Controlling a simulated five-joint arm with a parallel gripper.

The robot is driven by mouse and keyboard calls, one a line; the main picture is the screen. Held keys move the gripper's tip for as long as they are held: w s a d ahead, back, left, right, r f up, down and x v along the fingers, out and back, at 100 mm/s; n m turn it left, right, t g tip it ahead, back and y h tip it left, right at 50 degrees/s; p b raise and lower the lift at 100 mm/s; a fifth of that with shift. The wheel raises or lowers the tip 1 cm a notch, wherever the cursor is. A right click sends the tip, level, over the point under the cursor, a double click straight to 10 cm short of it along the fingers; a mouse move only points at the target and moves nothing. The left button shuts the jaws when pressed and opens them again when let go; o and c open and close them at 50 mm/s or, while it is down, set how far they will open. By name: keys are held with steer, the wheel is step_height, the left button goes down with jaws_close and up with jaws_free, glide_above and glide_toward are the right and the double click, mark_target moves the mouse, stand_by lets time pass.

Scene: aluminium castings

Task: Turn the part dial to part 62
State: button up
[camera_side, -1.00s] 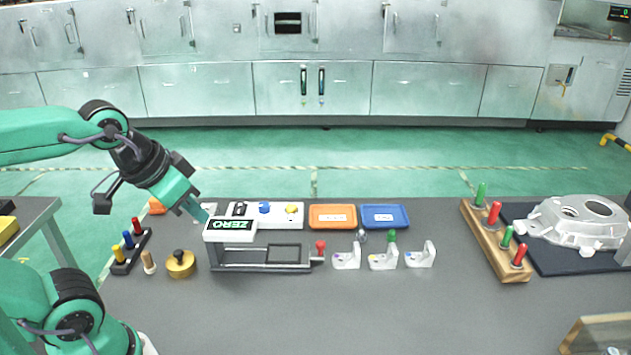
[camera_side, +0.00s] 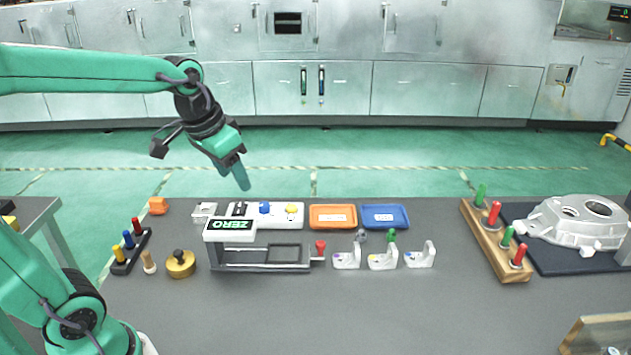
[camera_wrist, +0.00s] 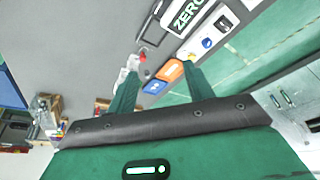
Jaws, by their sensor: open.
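A white panel (camera_side: 276,222) stands behind the ZERO fixture, carrying a black knob (camera_side: 239,208), a blue knob (camera_side: 264,207) and a yellow knob (camera_side: 291,209). I cannot read any part number, nor tell which knob is the part dial. My gripper (camera_side: 240,180) is raised above the left part of the panel, pointing down and slightly right, apart from it. In the wrist view my gripper (camera_wrist: 160,80) has its two fingers apart with nothing held between them. The panel's blue knob (camera_wrist: 207,43) and black knob (camera_wrist: 225,22) show there too, at upper right.
The ZERO fixture (camera_side: 260,267) with a red-tipped lever stands in front of the panel. Orange (camera_side: 332,217) and blue (camera_side: 385,216) trays lie to its right. A brass weight (camera_side: 180,264) and peg rack (camera_side: 130,250) are left. A casting (camera_side: 580,225) sits far right.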

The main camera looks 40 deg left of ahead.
steer(key=w+a+f+g, duration=0.1)
steer(key=w+a+f, duration=0.15)
steer(key=w, duration=0.25)
steer(key=w+a+f+g, duration=0.1)
steer(key=w+a+f, duration=0.1)
steer(key=w+a, duration=0.3)
steer(key=g, duration=0.1)
glide_toward(264, 204)
steer(key=shift+w+d+f, duration=0.2)
steer(key=shift+d+f, duration=0.05)
steer(key=shift+d, duration=0.15)
steer(key=shift+w+a+f+g, duration=0.1)
steer(key=shift+a+f+g, duration=0.15)
steer(key=shift+f+g, duration=0.05)
steer(key=shift+f, duration=0.1)
steer(key=shift+a+f, duration=0.2)
steer(key=shift+f, duration=3.6)
steer(key=c, duration=1)
